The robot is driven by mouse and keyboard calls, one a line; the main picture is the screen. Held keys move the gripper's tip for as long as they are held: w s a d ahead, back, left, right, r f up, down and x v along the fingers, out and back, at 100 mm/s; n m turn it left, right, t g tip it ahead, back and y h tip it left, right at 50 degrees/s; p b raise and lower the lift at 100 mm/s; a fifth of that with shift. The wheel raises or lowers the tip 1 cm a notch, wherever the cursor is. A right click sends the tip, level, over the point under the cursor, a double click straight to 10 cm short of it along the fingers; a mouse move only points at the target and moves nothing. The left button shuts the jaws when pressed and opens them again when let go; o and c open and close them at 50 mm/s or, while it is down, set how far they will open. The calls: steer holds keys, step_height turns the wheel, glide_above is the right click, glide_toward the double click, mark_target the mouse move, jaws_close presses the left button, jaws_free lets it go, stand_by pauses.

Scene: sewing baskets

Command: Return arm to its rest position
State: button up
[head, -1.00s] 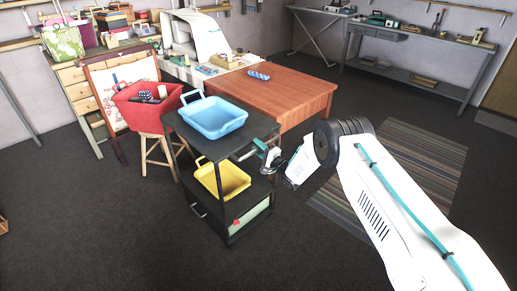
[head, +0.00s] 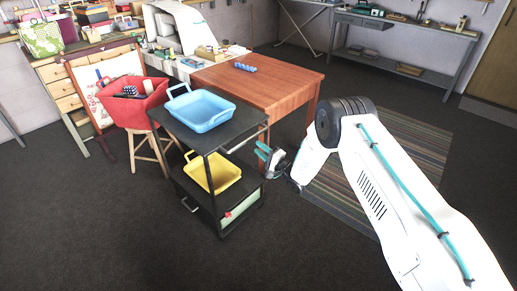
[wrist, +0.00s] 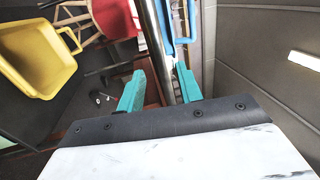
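My gripper (head: 262,152) has teal fingers and hangs at the right side of the black cart (head: 232,134), below the level of its top shelf. In the wrist view its two fingers (wrist: 160,82) stand apart, with a metal bar (wrist: 158,40) visible in and beyond the gap. I see nothing clamped between them. My white arm reaches in from the lower right of the head view, bent at a dark ribbed joint. Whether the fingers touch the cart cannot be told.
The cart carries a blue basket (head: 206,122) on top and a yellow basket (head: 198,178) below, also in the wrist view (wrist: 38,50). A red basket (head: 125,112) rests on a stool at left. A wooden table (head: 285,88) stands behind. Floor at front is clear.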

stand_by(0.3)
steer(key=d+f+n+g+h, duration=0.2)
steer(key=d+f+n+h, duration=0.15)
steer(key=f+h, duration=0.45)
steer(key=s+d+r+n+g+h, duration=0.1)
steer(key=s+d+r+g+h, duration=0.25)
steer(key=d, duration=0.25)
steer(key=s+d+r+n+g+h, duration=0.2)
steer(key=s+d+r, duration=0.2)
steer(key=d, duration=0.2)
steer(key=s+d+r+n+g+h, duration=0.1)
steer(key=s+d+r+g, duration=0.3)
steer(key=s+r, duration=0.65)
steer(key=s+d+r+n+g+h, duration=0.1)
steer(key=s+d+r+h, duration=0.1)
steer(key=s+d+r, duration=0.6)
steer(key=s+r, duration=1)
steer(key=s, duration=0.4)
steer(key=s+r+y, duration=0.1)
steer(key=s+r, duration=0.9)
steer(key=s, duration=0.4)
steer(key=shift+s+d+t, duration=0.25)
steer(key=shift+d+t, duration=0.1)
steer(key=shift+d, duration=0.05)
